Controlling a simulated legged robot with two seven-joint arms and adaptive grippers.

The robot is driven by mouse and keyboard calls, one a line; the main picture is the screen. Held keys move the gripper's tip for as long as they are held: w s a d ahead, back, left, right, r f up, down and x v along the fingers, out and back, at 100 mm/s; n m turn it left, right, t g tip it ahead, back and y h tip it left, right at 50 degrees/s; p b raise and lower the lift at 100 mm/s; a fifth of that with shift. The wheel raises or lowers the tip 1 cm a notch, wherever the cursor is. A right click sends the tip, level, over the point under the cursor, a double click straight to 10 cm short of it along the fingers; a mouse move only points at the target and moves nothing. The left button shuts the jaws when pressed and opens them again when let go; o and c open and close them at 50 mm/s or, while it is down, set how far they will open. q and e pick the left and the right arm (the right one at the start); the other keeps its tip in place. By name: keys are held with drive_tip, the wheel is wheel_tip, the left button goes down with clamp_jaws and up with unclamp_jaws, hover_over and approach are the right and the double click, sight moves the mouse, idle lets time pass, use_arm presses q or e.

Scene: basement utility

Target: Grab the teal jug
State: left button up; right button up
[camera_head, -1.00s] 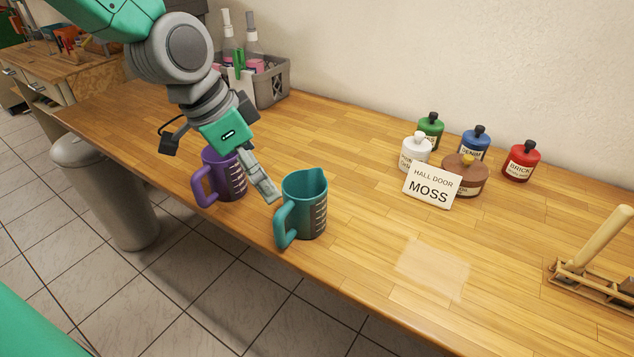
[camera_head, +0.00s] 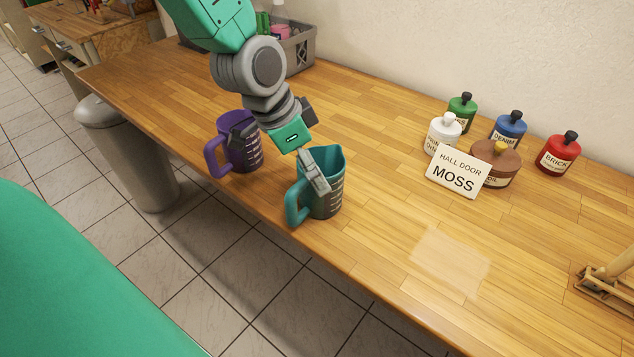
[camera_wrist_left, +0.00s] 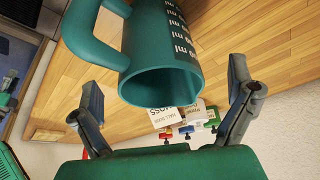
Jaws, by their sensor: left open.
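The teal jug (camera_head: 326,198) stands upright near the front edge of the wooden bench, its handle toward the front left. My left gripper (camera_head: 316,176) is at the jug, with one finger in front of its upper side in the head view. My right gripper is not in view.
A purple jug (camera_head: 244,155) stands just left of the teal one, close to my left wrist. A "HALL DOOR MOSS" card (camera_head: 456,176) stands before several small bottles, including a red one (camera_head: 558,154). A grey crate (camera_head: 298,50) is at the back. Bench right of the jug is clear.

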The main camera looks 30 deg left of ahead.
use_arm(q)
drive_tip(key=x, duration=0.3)
drive_tip(key=shift+w+d+f, duration=0.2)
drive_tip(key=shift+d+f, duration=0.05)
drive_tip(key=shift+w+d+f, duration=0.15)
drive_tip(key=shift+d+f, duration=0.05)
drive_tip(key=shift+d, duration=0.1)
drive_tip(key=shift+c, duration=0.8)
drive_tip(key=shift+a, duration=0.3)
drive_tip(key=c, duration=1)
drive_tip(key=shift+a, duration=0.15)
drive_tip(key=shift+c, duration=0.3)
